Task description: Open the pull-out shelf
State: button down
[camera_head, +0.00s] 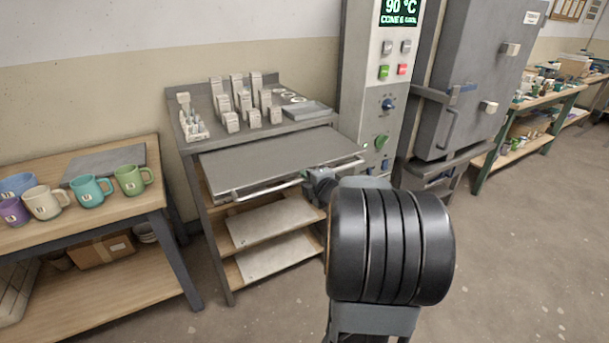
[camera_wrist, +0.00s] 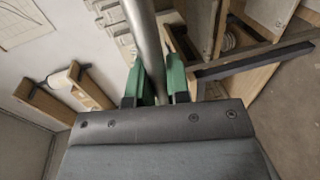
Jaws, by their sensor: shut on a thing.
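The pull-out shelf (camera_head: 265,160) is a flat grey board under the top of the grey rack, and it sticks out past the rack's front. A pale metal bar handle (camera_head: 262,189) runs along its front edge. My gripper (camera_head: 318,181) is at the right part of this handle in the head view, partly hidden by my dark arm. In the wrist view, the handle bar (camera_wrist: 146,40) runs between the green fingers of my gripper (camera_wrist: 157,80), which are shut around it.
Several test pieces stand on the rack's top (camera_head: 205,143). Lower boards (camera_head: 268,222) lie beneath the shelf. A wooden table (camera_head: 105,221) with several mugs is at left. A control column (camera_head: 375,90) and grey kiln (camera_head: 480,75) stand at right. Floor is clear at lower right.

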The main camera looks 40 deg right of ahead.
jog(key=shift+s, duration=0.25)
jog(key=c, duration=1.1)
grip_release()
jog(key=shift+w, duration=0.1)
jog(key=p+v, duration=0.1)
jog(key=v, duration=1.3)
jog(key=shift+w, duration=0.1)
